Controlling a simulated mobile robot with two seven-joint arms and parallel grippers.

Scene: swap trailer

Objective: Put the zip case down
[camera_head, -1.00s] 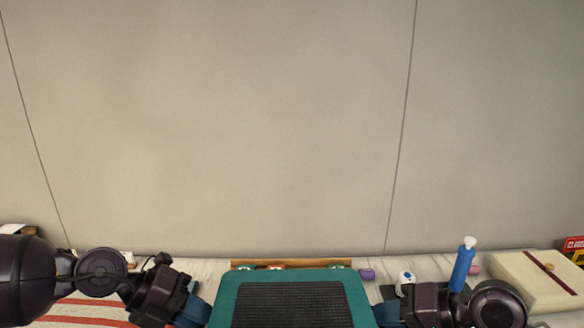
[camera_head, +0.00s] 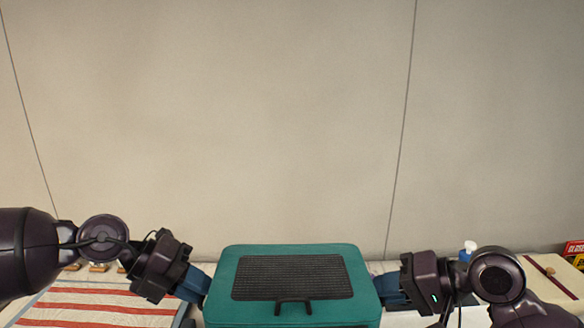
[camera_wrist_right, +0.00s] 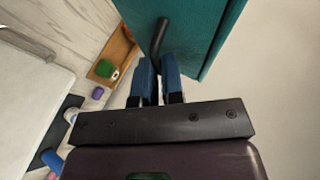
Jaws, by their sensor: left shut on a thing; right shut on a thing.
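The zip case (camera_head: 228,285) is teal with a black mesh panel on top and a dark front handle, at the bottom middle of the head view. My left gripper (camera_head: 196,287) is shut at its left side; the exact grip is too small to tell. My right gripper (camera_head: 390,290) is shut at its right side. In the right wrist view, the right gripper's blue fingers (camera_wrist_right: 160,82) close around a dark side handle on the teal case (camera_wrist_right: 185,28). The case is held up between both grippers, above the table.
A red-and-white striped cloth (camera_head: 85,308) lies at the left. A cream box with a dark red band (camera_head: 552,278) is at the right. The right wrist view shows a brown tray (camera_wrist_right: 121,50), a green item (camera_wrist_right: 105,69), a purple item (camera_wrist_right: 97,93) and a blue bottle (camera_wrist_right: 52,159). A plain wall stands behind.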

